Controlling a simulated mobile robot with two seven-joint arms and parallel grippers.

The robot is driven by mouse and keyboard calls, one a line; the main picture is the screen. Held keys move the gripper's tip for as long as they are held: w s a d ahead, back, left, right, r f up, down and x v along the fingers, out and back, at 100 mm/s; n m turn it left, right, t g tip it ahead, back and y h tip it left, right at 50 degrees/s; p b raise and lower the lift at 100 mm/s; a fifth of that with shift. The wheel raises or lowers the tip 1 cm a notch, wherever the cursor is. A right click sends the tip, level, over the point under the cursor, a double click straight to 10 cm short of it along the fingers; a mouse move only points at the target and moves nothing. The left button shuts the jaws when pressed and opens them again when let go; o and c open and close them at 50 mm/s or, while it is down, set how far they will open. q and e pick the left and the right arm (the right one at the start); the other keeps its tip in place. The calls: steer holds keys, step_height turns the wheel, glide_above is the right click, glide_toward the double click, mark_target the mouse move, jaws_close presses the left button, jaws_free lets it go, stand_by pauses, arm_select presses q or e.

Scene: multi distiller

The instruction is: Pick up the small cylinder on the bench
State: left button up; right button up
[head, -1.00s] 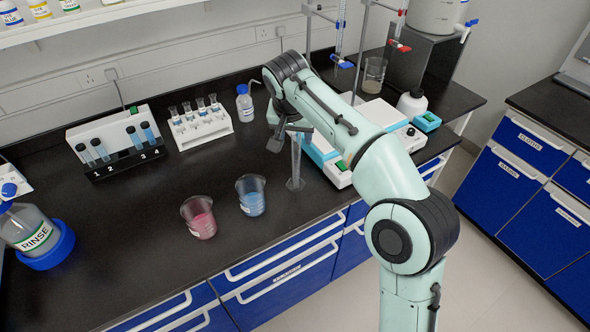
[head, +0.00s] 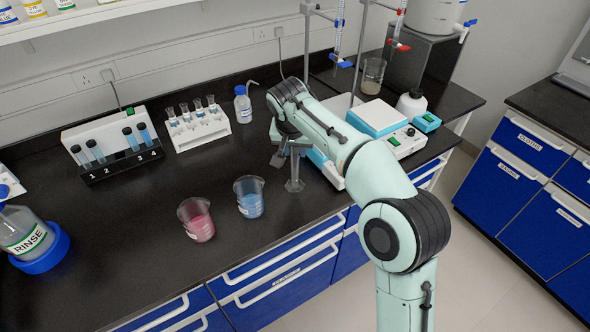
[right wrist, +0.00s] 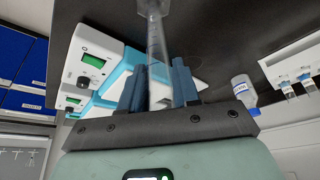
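The small cylinder is a clear graduated cylinder (head: 295,172) standing upright on the dark bench, right of the blue beaker. My right gripper (head: 284,154) is low over the bench, close against the cylinder's left side in the head view. In the right wrist view, the clear cylinder (right wrist: 157,45) rises between the two dark blue fingers of my right gripper (right wrist: 159,82). The fingers are apart, and I see no firm contact with the cylinder. My left gripper is out of view.
A blue-liquid beaker (head: 249,197) and a pink-liquid beaker (head: 196,220) stand left of the cylinder. A white and blue hotplate (head: 379,118) lies close on the right. A wash bottle (head: 243,106) and test tube racks stand behind.

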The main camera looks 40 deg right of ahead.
jaws_close()
steer(key=shift+r, duration=0.15)
